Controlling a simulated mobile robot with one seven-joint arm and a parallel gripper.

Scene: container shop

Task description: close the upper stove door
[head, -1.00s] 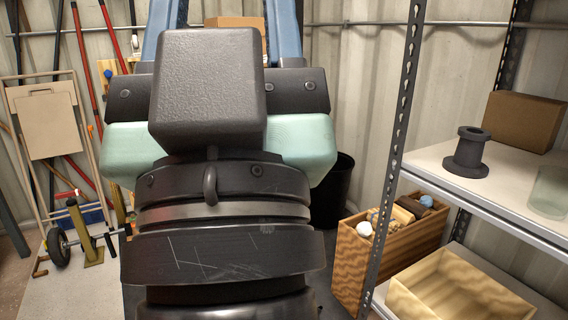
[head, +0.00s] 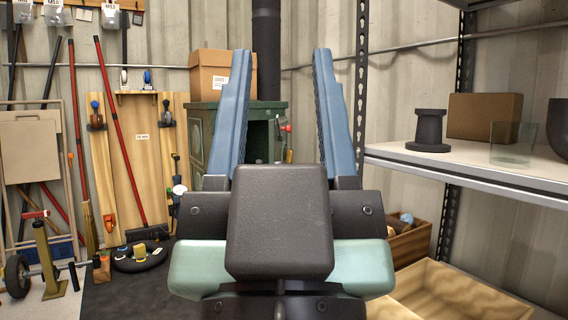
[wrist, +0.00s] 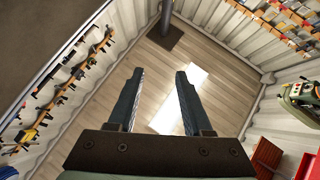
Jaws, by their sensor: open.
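The green stove (head: 203,118) stands at the back in the head view, behind my gripper. Its right part shows between the fingers, with a dark opening and a small red-tipped handle (head: 286,128) at the right side. My gripper's body hides most of the stove's front, so I cannot tell how far the upper door is open. My gripper (head: 280,75) is open and empty, its two blue fingers pointing up and spread wide. In the wrist view the gripper (wrist: 157,75) is also open, with only floor and walls beyond it; I cannot make out the stove door there.
A cardboard box (head: 210,75) sits on the stove beside a black flue pipe (head: 266,50). A metal shelf (head: 480,172) with a black spool (head: 430,128) stands close on the right. A wooden tool board (head: 140,180) leans at the left.

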